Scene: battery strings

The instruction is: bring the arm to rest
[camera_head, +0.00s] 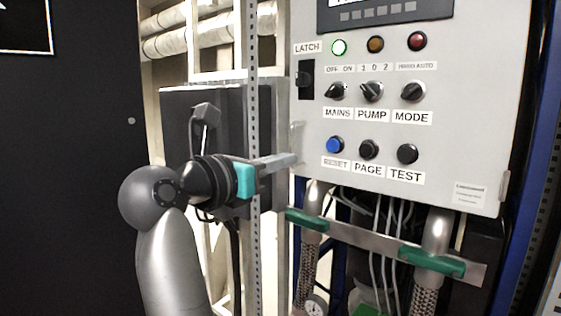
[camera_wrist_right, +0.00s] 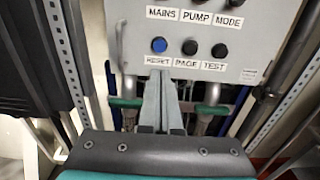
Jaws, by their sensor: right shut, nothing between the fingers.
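My right arm (camera_head: 172,245) comes up from the bottom left in the head view. My right gripper (camera_head: 292,159) points right, towards the grey control panel (camera_head: 460,120). Its fingers are shut and hold nothing. In the wrist view the closed fingers (camera_wrist_right: 162,88) reach up to just below the RESET label in the picture. I cannot tell the exact gap between the fingertips and the panel. My left gripper is not in view.
A perforated upright (camera_head: 253,60) stands close to the gripper.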

